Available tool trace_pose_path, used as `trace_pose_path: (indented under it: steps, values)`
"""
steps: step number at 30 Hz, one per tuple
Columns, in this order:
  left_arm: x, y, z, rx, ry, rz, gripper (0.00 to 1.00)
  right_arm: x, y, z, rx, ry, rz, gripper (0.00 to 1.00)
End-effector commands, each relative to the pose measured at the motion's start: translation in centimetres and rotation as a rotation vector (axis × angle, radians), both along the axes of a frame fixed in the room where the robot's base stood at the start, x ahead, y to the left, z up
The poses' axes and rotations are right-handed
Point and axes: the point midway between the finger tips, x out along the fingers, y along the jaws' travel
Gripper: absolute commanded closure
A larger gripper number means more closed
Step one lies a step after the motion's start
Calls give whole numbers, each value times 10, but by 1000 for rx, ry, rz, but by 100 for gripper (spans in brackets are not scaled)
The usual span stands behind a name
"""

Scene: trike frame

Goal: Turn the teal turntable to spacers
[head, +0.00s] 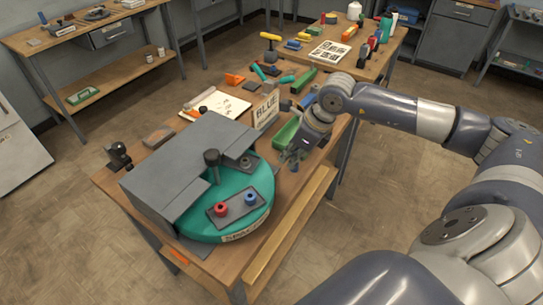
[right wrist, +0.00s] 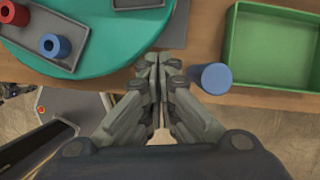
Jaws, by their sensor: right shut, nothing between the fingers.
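The teal turntable (head: 262,212) sits on the wooden bench, partly under a grey box-like cover (head: 185,165). A dark upright knob (head: 212,165) stands on it. A grey plate on its open side carries a red spacer (head: 221,210) and a blue spacer (head: 250,199); both show in the right wrist view. Another grey plate with a round part (head: 245,162) lies farther back. A label is on the front rim, too small to read. My right gripper (right wrist: 158,62) is shut and empty, close to the turntable's rim (right wrist: 120,62); contact cannot be told. My left gripper is not in view.
A blue cylinder (right wrist: 210,78) stands just right of my right gripper, beside a green bin (right wrist: 232,45). A sign reading BLUE (head: 266,110) stands behind. Loose parts and tools crowd the bench's far end. A wooden rail (head: 290,228) runs along the front edge.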

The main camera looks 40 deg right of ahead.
Motion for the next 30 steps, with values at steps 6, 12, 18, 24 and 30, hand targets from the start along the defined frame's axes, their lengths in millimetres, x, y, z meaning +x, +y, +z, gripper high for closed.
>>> trace_pose_path:
  steps: [6,12,18,24,30]
  values:
    - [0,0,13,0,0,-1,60,20,13,-26,6,-4,1,100]
    - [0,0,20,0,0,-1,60,36,23,-27,3,-3,2,100]
    - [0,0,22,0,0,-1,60,43,28,-29,2,0,2,100]
    - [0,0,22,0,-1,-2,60,44,28,-30,1,-1,1,100]
    - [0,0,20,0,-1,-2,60,45,28,-30,1,-1,4,100]
